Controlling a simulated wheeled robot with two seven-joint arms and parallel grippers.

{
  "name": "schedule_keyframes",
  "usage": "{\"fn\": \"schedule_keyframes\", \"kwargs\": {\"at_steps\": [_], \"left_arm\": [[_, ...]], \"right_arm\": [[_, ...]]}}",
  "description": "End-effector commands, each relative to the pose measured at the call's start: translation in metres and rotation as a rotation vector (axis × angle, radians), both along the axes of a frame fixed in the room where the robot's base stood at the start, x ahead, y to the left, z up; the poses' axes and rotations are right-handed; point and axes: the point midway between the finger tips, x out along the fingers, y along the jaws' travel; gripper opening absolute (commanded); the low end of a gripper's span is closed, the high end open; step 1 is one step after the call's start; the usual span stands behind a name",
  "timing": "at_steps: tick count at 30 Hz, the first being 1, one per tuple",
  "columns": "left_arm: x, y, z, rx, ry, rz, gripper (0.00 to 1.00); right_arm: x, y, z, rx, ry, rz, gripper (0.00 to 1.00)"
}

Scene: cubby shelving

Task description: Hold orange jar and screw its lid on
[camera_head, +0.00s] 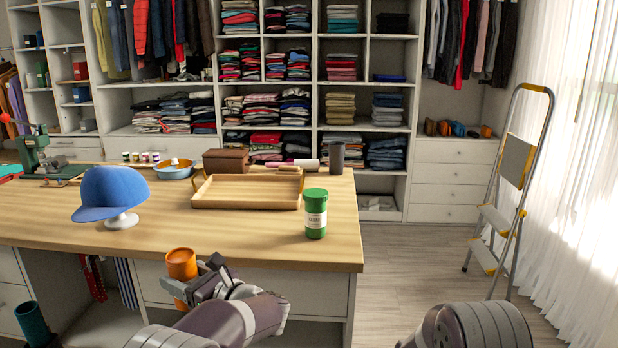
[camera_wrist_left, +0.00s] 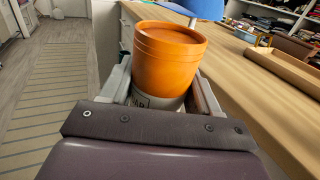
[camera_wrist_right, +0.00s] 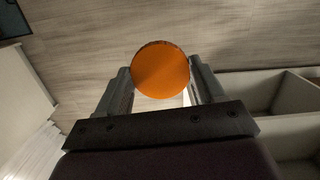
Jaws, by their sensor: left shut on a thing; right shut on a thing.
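The orange jar (camera_wrist_left: 168,60) is in my left gripper (camera_wrist_left: 160,100), upright or nearly so, with part of a white label showing low between the fingers. Its top shows a darker orange round face inside a rim; I cannot tell how deep it is. In the head view the jar (camera_head: 181,265) is in front of the table's front edge. My right gripper (camera_wrist_right: 160,90) is shut on a round orange disc, which looks like the lid (camera_wrist_right: 161,70), seen face-on. The right fingers are hidden in the head view, and the lid appears apart from the jar.
The wooden table (camera_head: 250,235) holds a green jar (camera_head: 316,213), a wooden tray (camera_head: 247,204), a blue cap (camera_head: 110,193) and a dark cylinder (camera_head: 337,158). A stepladder (camera_head: 510,180) stands at the right. The floor right of the table (camera_head: 410,265) is clear.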

Motion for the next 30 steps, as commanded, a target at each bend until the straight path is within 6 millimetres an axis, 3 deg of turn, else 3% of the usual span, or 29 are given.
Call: {"fn": "schedule_keyframes", "kwargs": {"at_steps": [5,9,15,20,30], "left_arm": [[-0.037,-0.018,-0.082,0.005,0.012,0.020,0.07],[-0.084,-0.033,-0.148,0.006,0.011,0.004,0.07],[-0.149,-0.044,-0.215,0.005,0.006,-0.071,0.07],[-0.175,-0.051,-0.241,0.003,0.002,-0.139,0.07],[-0.175,-0.060,-0.242,0.000,0.000,-0.166,0.07]], "right_arm": [[0.005,0.000,0.016,0.000,-0.003,0.000,0.40],[0.010,0.000,0.032,0.000,-0.003,0.000,0.40],[0.019,0.000,0.052,0.000,-0.003,0.000,0.40],[0.024,0.000,0.061,0.000,-0.001,0.000,0.40],[0.025,0.000,0.062,0.000,0.000,0.000,0.40]]}}
